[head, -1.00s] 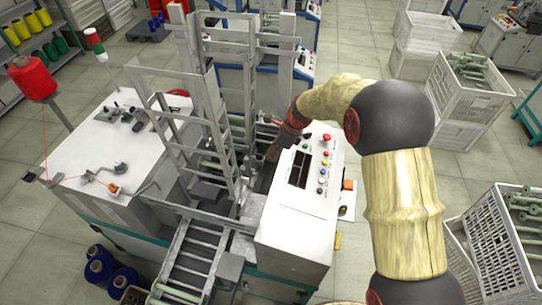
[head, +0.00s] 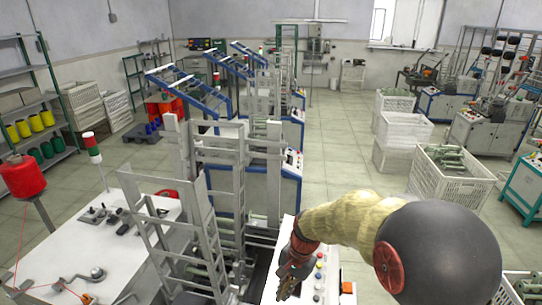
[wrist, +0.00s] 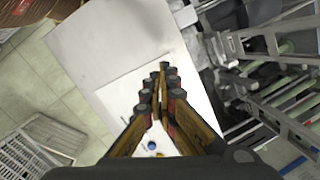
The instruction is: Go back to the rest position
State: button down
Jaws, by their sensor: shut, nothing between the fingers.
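My gripper (head: 291,274) is in front of the white control panel (head: 328,284) of the winding machine in the head view, pointing down and to the left. In the wrist view my gripper (wrist: 163,72) has its fingers together with nothing between them, above the panel's white surface (wrist: 112,40). My arm covers part of the panel. Coloured buttons show beside the gripper in the head view.
The machine's grey metal frame (head: 236,190) stands left of my gripper. A red thread cone (head: 22,177) is at the far left. A white crate (head: 450,178) with green bobbins stands at the right. Open floor (head: 345,150) lies in the aisle.

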jog(key=s+d+r+n+t+h+b, duration=0.1)
jog(key=s+d+n+t+b, duration=0.2)
jog(key=s+d+b, duration=0.4)
jog(key=s+d+r+n+t+h+b, duration=0.1)
jog(key=s+d+r+n+t+b, duration=0.1)
jog(key=s+d+b, duration=0.6)
jog(key=s+n+t+b, duration=0.1)
jog(key=s+n+b, duration=0.1)
jog(key=s, duration=0.5)
jog(key=shift+s+h+b, duration=0.2)
jog(key=shift+h+b, duration=0.1)
jog(key=shift+b, duration=0.05)
jog(key=shift+r, duration=0.1)
jog(key=shift+a, duration=0.15)
